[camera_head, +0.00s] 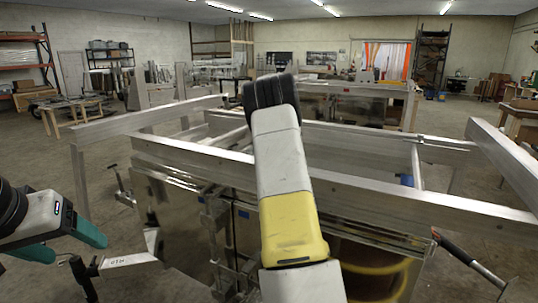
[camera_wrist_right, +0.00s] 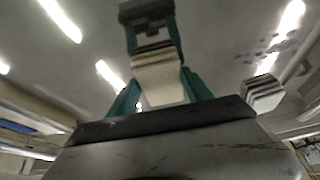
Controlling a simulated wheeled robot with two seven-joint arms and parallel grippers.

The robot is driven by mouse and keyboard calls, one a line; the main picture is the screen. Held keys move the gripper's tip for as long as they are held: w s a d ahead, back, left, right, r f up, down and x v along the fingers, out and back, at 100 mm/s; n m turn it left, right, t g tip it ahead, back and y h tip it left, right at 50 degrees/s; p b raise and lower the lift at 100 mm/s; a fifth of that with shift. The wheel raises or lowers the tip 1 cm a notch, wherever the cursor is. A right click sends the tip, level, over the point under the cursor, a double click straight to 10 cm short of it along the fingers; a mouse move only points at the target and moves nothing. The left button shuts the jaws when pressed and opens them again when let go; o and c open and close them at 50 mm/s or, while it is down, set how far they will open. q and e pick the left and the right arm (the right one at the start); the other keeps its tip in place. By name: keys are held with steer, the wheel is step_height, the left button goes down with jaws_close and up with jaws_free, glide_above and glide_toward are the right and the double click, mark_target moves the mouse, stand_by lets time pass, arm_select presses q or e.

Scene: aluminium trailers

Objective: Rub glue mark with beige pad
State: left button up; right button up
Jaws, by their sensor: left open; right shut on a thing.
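The beige pad (camera_wrist_right: 158,80) shows in the right wrist view as a pale block between the teal fingers of my right gripper (camera_wrist_right: 150,42), which is shut on it. A dark grey piece lies across the far end of the fingers. Behind them is only ceiling, so the pad touches no surface that I can see. My right gripper is not visible in the head view. My left gripper (camera_head: 76,246) is open and empty at the lower left of the head view, its teal fingers apart. I cannot make out a glue mark in either view.
An aluminium trailer frame (camera_head: 400,195) with long rails spans the middle of the head view. My raised white and yellow arm hides part of it. Concrete floor (camera_head: 40,160) is open at left; shelves (camera_head: 28,62) stand far back.

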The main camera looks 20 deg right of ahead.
steer(key=shift+s+d, duration=1.15)
steer(key=shift+s, duration=0.3)
steer(key=shift+s+d+f, duration=0.15)
steer(key=shift+s+d, duration=0.95)
steer(key=shift+s, duration=0.3)
steer(key=shift+s+d, duration=1.15)
steer(key=shift+s, duration=0.25)
steer(key=shift+r, duration=3.15)
step_height(320, 180, up, 3)
